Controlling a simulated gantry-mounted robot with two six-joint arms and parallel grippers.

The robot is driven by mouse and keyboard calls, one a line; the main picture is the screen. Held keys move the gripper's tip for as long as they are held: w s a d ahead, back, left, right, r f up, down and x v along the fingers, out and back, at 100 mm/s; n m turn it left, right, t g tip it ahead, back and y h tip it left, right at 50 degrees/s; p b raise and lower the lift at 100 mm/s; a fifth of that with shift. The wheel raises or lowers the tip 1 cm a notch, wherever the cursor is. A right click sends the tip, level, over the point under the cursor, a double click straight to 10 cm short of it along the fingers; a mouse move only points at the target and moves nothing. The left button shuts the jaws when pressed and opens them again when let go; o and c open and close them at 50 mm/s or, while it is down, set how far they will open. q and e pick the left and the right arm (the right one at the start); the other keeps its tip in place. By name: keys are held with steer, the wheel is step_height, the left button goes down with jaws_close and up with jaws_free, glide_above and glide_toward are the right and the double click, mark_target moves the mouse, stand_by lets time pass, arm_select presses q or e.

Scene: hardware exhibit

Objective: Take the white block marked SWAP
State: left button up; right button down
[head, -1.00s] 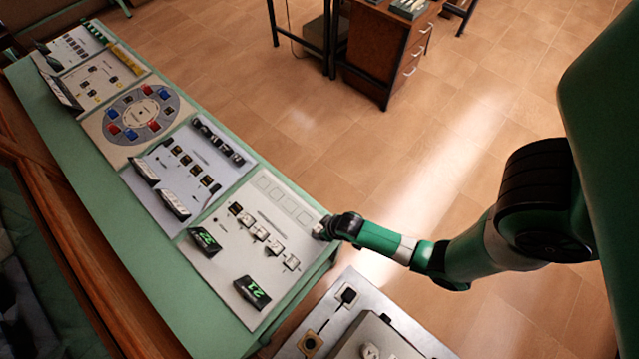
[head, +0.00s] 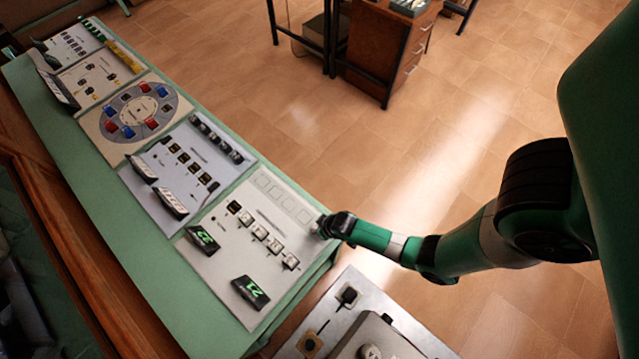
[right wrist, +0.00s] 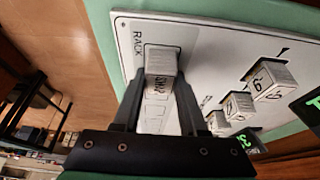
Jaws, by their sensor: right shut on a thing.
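The white block marked SWAP (right wrist: 161,62) is between the fingers of my right gripper (right wrist: 157,88) in the right wrist view, with its lettering facing the camera. The gripper is shut on it, over the end of the white panel (right wrist: 205,50) marked RACK. I cannot tell whether the block touches the panel. In the head view my right gripper (head: 324,226) is at the right edge of that panel (head: 215,262), and the block is hidden there. My left gripper is not in view.
Several other white blocks (head: 260,233) stand in a row on the panel, and they show in the right wrist view (right wrist: 270,78). Two dark displays with green digits (head: 250,292) stand nearer the left edge. More panels line the green table (head: 130,270). A grey plate (head: 310,315) lies beside it.

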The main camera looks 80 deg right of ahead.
mark_target(316, 225)
steer(key=shift+r, duration=0.15)
steer(key=shift+r, duration=0.25)
step_height(316, 225, up, 3)
steer(key=shift+p, duration=0.95)
steer(key=s+a+r+p, duration=0.5)
steer(key=s+r, duration=0.4)
steer(key=s, duration=0.3)
steer(key=shift+s+a, duration=0.3)
steer(key=shift+s, duration=0.1)
